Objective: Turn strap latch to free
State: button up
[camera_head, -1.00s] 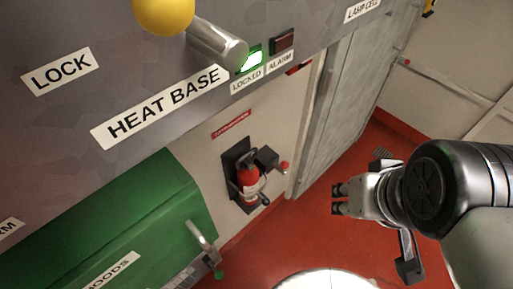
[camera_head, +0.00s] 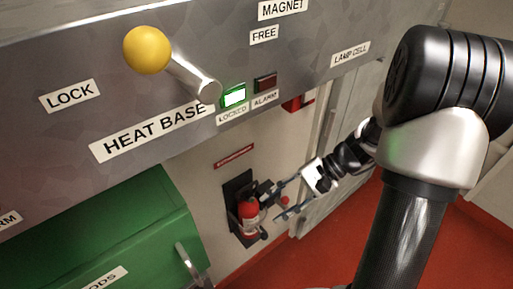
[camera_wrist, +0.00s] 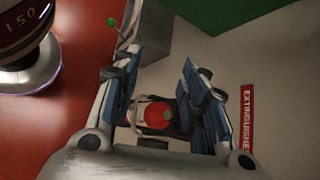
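A red fire extinguisher (camera_head: 249,213) hangs on a dark wall bracket (camera_head: 231,191). A small red knob (camera_head: 285,200) shows beside it, partly behind my fingers; I take it as the strap latch, though no label confirms this. My gripper (camera_head: 280,199) is open, its two fingers spread and pointing left toward the bracket. In the wrist view a round red knob (camera_wrist: 158,116) appears between the open fingers (camera_wrist: 160,85), with red and white parts around it. I cannot tell whether the fingers touch anything.
A lever with a yellow ball (camera_head: 147,50) sticks out from the grey HEAT BASE panel (camera_head: 300,35), between LOCK and FREE labels. A green LOCKED light (camera_head: 234,97) is lit. A green cabinet (camera_head: 110,235) stands lower left. Red floor (camera_head: 315,250) lies below.

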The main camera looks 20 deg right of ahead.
aim_at(282, 205)
jog(key=d+f+m+t+h, duration=0.1)
jog(key=d+f+m+t, duration=0.5)
jog(key=f, duration=0.4)
jog(key=d+f+m+t+h, duration=0.2)
jog(key=d+f+m+t, duration=0.25)
jog(key=f+m, duration=0.4)
jog(key=d+f+m+t+h, duration=0.1)
jog(key=d+f+m+t, duration=0.45)
jog(key=f, duration=0.45)
jog(key=shift+m, duration=0.3)
jog(key=x, duration=0.5)
jog(key=b+x, duration=0.1)
jog(key=x, duration=0.5)
jog(key=b+x, duration=0.1)
jog(key=x, duration=0.4)
jog(key=shift+w+a, duration=0.1)
jog(key=shift+a, duration=0.4)
jog(key=shift+c, duration=0.2)
grip_shut()
jog(key=shift+b, duration=0.3)
